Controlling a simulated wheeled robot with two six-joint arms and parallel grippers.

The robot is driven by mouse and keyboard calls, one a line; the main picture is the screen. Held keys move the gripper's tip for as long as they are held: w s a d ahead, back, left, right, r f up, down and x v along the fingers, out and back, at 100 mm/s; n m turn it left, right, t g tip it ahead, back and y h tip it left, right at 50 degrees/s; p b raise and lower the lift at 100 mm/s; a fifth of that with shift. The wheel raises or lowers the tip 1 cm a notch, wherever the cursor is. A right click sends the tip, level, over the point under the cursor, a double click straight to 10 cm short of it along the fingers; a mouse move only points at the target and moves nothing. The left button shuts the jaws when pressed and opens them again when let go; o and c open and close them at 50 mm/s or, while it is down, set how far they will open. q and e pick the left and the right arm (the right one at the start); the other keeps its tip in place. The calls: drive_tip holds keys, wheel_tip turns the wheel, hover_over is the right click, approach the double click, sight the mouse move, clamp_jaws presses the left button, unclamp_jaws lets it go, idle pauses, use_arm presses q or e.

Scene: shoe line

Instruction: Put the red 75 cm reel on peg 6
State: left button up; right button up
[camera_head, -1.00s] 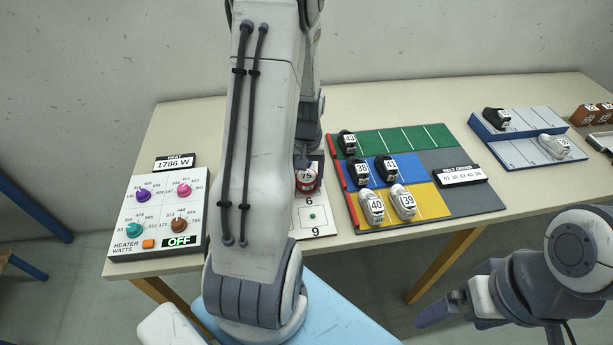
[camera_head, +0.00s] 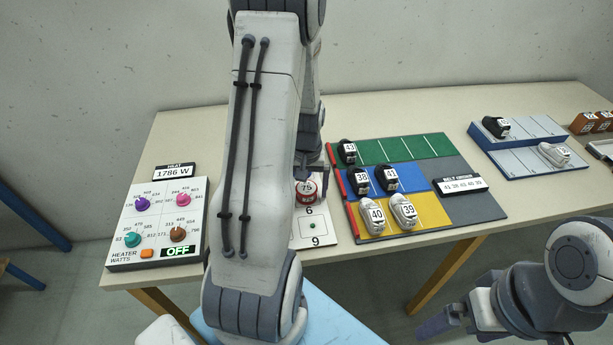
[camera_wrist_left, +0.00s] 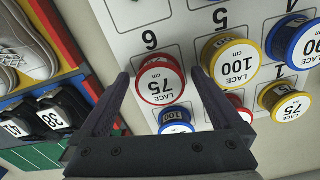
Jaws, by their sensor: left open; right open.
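The red 75 cm reel (camera_head: 306,190) sits on the white peg board at the place marked 6, its label facing up. In the left wrist view the same red reel (camera_wrist_left: 160,80) lies between the fingertips of my left gripper (camera_wrist_left: 161,74), with a gap on each side. The left gripper is open; in the head view its dark fingers (camera_head: 311,172) show at the reel, the rest hidden by my arm. The printed 6 (camera_wrist_left: 150,39) is beside the reel. My right gripper (camera_head: 436,326) is open and empty, in front of the table.
A yellow 100 reel (camera_wrist_left: 230,60), a blue-rimmed reel (camera_wrist_left: 175,116) and several other reels crowd the board. Peg 9 (camera_head: 312,225) is bare. A heater panel (camera_head: 128,258) stands left; a coloured shoe board (camera_head: 468,205) with several shoes lies right.

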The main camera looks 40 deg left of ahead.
sight(306, 189)
use_arm(q)
wheel_tip(306, 189, up, 13)
drive_tip(key=shift+f, duration=0.15)
drive_tip(key=shift+f, duration=0.1)
idle(0.6)
wheel_tip(306, 189, down, 13)
drive_tip(key=shift+f+b, duration=0.2)
drive_tip(key=shift+b, duration=0.25)
drive_tip(key=shift+r+p, duration=0.45)
drive_tip(key=shift+r, duration=0.3)
